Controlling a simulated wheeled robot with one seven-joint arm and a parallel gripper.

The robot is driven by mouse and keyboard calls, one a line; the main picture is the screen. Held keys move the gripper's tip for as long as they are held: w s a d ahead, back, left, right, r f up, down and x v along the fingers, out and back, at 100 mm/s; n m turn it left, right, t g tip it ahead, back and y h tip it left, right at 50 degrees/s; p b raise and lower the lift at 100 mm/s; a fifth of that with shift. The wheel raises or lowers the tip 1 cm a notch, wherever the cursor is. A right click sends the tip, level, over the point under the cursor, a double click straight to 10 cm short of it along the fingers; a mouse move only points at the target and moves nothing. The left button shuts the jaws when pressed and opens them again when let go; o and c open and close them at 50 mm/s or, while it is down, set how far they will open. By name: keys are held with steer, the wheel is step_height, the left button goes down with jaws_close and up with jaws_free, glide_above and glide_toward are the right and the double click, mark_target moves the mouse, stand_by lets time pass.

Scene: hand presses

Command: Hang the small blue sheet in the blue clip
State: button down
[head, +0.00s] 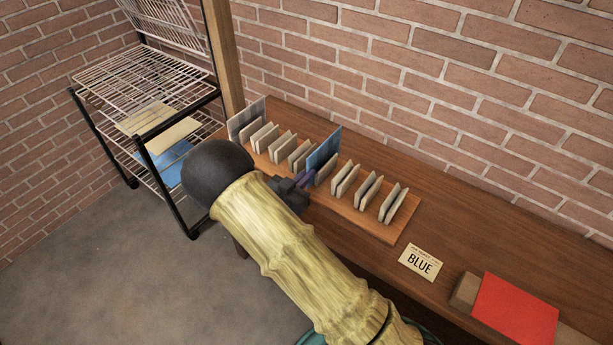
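A small blue sheet (323,150) stands upright in the row of pale upright pieces on a wooden board (345,212). My gripper (304,180) is at its lower left edge, with a small purplish part showing at the fingertips. My arm and wrist hide most of the gripper, so I cannot tell whether it grips the sheet or only touches it. The sheet's lower edge is partly hidden by the pale pieces. I cannot make out a blue clip. Another blue sheet (174,160) lies on a lower shelf of the wire rack.
The wire rack (150,80) stands at the left, with cream sheets (160,128) on a shelf. A grey sheet (246,116) stands at the board's far left end. A card reading BLUE (420,262) and a red sheet (515,310) lie on the bench at right. A brick wall (450,70) is behind.

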step_height(320, 180, up, 6)
steer(key=p, duration=0.3)
steer(key=shift+s, duration=0.1)
steer(key=p+v, duration=0.1)
steer(key=v, duration=0.6)
stand_by(0.8)
stand_by(0.4)
